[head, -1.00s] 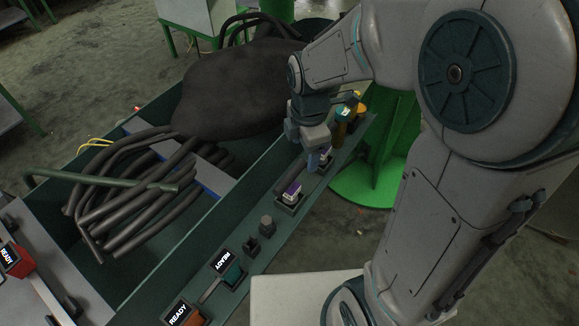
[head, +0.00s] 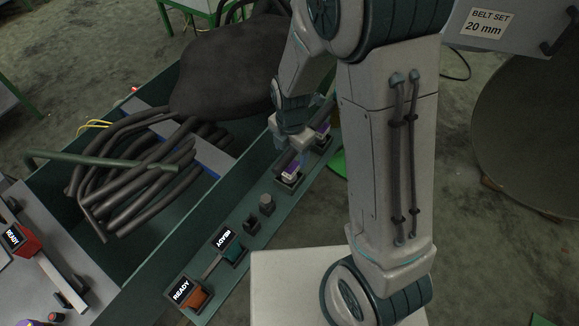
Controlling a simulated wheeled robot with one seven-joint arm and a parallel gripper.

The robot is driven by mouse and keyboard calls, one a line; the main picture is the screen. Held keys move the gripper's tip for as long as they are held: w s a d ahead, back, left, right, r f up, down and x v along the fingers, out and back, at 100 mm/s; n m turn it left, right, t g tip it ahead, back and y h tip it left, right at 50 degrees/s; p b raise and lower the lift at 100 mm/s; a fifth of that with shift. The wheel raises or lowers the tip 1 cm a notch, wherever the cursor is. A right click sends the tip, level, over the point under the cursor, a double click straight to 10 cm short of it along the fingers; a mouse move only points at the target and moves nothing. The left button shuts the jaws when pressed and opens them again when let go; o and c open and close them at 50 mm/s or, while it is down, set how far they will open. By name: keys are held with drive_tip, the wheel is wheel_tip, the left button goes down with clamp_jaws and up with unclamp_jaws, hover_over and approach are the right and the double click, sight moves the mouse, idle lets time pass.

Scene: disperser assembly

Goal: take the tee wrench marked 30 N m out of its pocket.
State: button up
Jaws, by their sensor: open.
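Two small things with purple and pale tops stand in dark pockets on the green rail: a nearer one (head: 290,172) and a farther one (head: 322,131). They may be tee wrenches, but no 30 N m marking can be read, so I cannot tell which is the one named. My gripper (head: 281,146) is open and points down at the rail, just behind and left of the nearer purple-topped thing. Its fingertips are small and partly lost against the dark rail, so I cannot tell whether they touch anything.
The green rail (head: 213,275) also bears a grey knob (head: 267,203) and two READY displays, one by a teal block (head: 234,252), one by an orange block (head: 197,298). Left of it, a green trough holds dark hoses (head: 130,190). A pale box (head: 290,280) stands right.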

sight(289, 168)
drive_tip(key=shift+s+a+f+p, duration=0.1)
drive_tip(key=shift+f+p, duration=0.1)
drive_tip(key=shift+f, duration=0.65)
drive_tip(key=shift+a+f+p, duration=0.1)
drive_tip(key=shift+f+p, duration=0.05)
drive_tip(key=shift+f, duration=0.7)
drive_tip(key=shift+s+a+f+p, duration=0.1)
drive_tip(key=shift+f+p, duration=0.1)
drive_tip(key=shift+f, duration=0.65)
drive_tip(key=shift+w, duration=0.1)
drive_tip(key=c, duration=1.4)
